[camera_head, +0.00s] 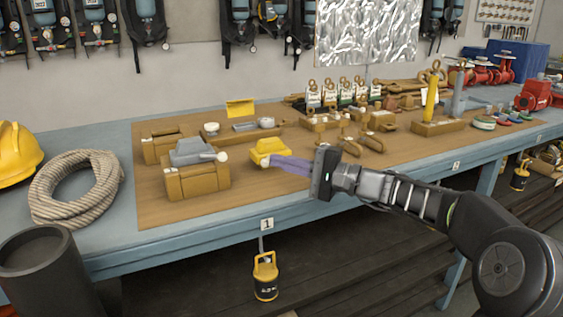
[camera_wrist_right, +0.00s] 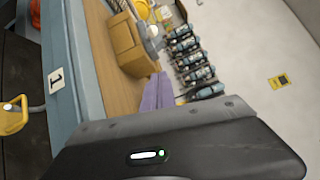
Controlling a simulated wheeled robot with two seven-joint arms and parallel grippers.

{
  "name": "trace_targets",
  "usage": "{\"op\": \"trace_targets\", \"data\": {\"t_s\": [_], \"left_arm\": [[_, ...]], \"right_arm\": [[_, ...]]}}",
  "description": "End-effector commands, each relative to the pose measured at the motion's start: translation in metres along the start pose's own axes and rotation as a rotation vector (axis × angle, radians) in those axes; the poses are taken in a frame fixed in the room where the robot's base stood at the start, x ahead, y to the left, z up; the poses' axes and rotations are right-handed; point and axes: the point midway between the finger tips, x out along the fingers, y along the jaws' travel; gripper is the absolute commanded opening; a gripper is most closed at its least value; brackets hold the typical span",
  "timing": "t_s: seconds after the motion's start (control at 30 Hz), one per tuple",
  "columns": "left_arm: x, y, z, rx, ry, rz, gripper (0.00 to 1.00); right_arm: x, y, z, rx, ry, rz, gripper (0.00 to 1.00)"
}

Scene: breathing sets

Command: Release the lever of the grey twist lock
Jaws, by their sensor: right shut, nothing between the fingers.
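The grey twist lock (camera_head: 193,150) sits on a tan block (camera_head: 190,184) on the left part of the brown mat. Its lever points right and ends in a pale knob (camera_head: 222,156). My right gripper (camera_head: 268,161) has purple fingers, shut with nothing between them. It is to the right of the lever knob, apart from it, with the fingers pointing left. In the right wrist view the shut fingers (camera_wrist_right: 160,90) point up at the tan block (camera_wrist_right: 126,44); the lock is small there and hard to make out. My left gripper is not in view.
A yellow piece (camera_head: 268,148) is just behind my fingertips. Coiled rope (camera_head: 78,188) and a yellow helmet (camera_head: 16,150) lie at the left. Tan blocks and a yellow post (camera_head: 430,100) stand to the right. The mat (camera_head: 245,195) is bare between the tan block and my gripper.

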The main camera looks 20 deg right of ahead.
Motion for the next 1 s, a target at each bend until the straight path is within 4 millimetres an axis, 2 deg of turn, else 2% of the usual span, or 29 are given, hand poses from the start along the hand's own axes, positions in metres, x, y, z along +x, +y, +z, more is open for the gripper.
{"op": "trace_targets", "data": {"t_s": [0.37,0.63,1.0], "left_arm": [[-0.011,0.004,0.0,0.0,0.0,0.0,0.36],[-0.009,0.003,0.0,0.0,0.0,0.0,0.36],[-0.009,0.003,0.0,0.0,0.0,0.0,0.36]], "right_arm": [[0.076,-0.001,0.002,0.002,-0.006,-0.001,0.0],[0.084,0.0,0.034,0.0,-0.001,0.0,0.0],[0.085,0.0,0.04,0.0,-0.001,0.0,0.0]]}}
